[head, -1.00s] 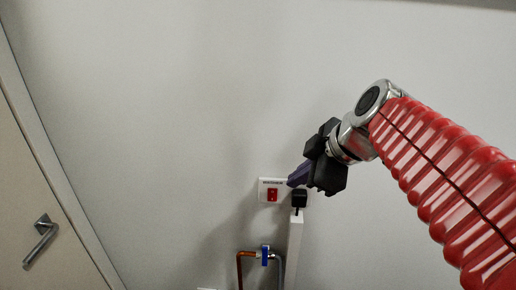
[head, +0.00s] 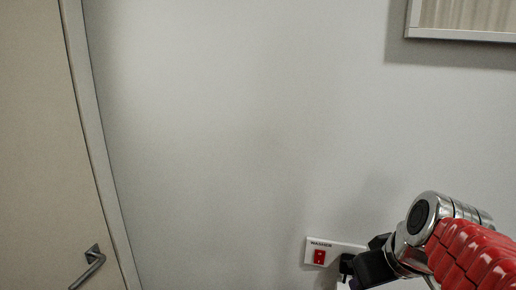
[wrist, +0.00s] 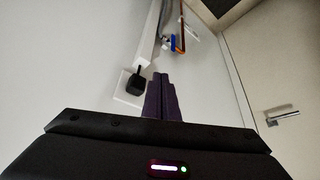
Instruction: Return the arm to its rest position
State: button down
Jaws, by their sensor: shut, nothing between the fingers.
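My gripper (head: 356,283) is at the lower right of the head view, in front of the wall by the socket plate and partly cut off by the bottom edge. In the wrist view its two dark purple fingers (wrist: 161,82) lie together, shut with nothing between them. My arm, in a red ribbed sleeve, is bent and reaches in from the lower right. The socket plate (head: 334,246) carries a red switch (head: 319,257) and a black plug, which shows beside the fingers in the wrist view (wrist: 136,84). I cannot tell the gap between fingers and plate.
A beige door with a metal handle (head: 92,259) is on the left. A framed window or panel (head: 465,34) is at the upper right. Pipes with a blue valve (wrist: 171,43) show in the wrist view. The wall between door and arm is bare.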

jog(key=s+a+f+m+h, duration=0.1)
jog(key=s+a+f, duration=0.3)
jog(key=s, duration=0.4)
jog(key=shift+s+a+f+m, duration=0.2)
jog(key=shift+f+m, duration=0.25)
jog(key=shift+m, duration=0.45)
